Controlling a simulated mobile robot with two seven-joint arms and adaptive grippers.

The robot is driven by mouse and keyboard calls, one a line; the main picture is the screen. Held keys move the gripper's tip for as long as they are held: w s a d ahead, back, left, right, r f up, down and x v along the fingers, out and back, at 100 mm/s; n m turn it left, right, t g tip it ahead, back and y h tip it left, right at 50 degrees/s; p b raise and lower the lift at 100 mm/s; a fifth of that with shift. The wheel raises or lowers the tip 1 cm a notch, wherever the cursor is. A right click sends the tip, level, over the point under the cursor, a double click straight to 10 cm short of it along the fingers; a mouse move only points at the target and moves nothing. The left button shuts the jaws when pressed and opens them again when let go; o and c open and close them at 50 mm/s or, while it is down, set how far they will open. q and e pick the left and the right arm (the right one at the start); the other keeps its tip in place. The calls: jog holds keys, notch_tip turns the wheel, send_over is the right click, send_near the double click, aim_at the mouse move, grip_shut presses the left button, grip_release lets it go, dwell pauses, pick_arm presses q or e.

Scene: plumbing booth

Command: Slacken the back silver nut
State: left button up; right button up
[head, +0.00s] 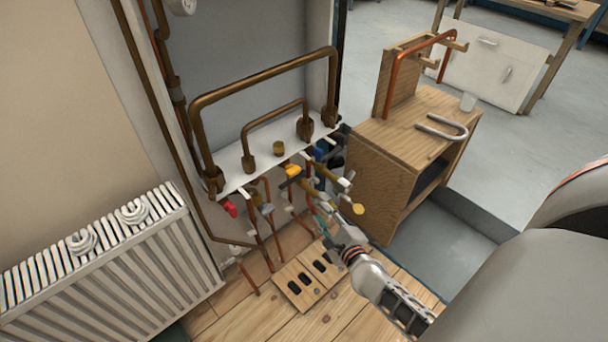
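Several copper pipes (270,232) with valves and small fittings hang below a white shelf (262,165). A few small pale or grey fittings show there, including a greyish one (266,208). They are too small for me to tell which is the back silver nut. My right gripper (328,222) reaches in from the lower right, at the right side of these pipes. Its fingers are small and mixed with the fittings, so I cannot tell whether they are open or shut, or touch anything. My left gripper is not in view.
Brown pipes (262,82) arch above the shelf. A white radiator (100,255) stands at the left. A wooden cabinet (405,135) with a grey U-shaped pipe (442,128) on top stands at the right. A slotted wooden board (308,277) lies below the pipes.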

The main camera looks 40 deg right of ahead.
aim_at(316, 204)
jog(key=b+x, duration=0.2)
jog(key=x, duration=0.4)
jog(key=shift+w+d+f, duration=0.15)
jog(key=shift+w+f, duration=0.05)
jog(key=shift+f, duration=0.05)
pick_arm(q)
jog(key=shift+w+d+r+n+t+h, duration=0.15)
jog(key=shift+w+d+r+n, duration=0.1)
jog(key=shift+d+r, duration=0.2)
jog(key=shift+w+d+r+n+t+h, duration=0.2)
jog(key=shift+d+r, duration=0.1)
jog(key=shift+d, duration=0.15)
pick_arm(e)
jog(key=shift+w+d+r, duration=0.1)
jog(key=shift+w, duration=0.35)
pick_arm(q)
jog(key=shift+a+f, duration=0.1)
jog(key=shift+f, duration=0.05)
pick_arm(e)
grip_shut()
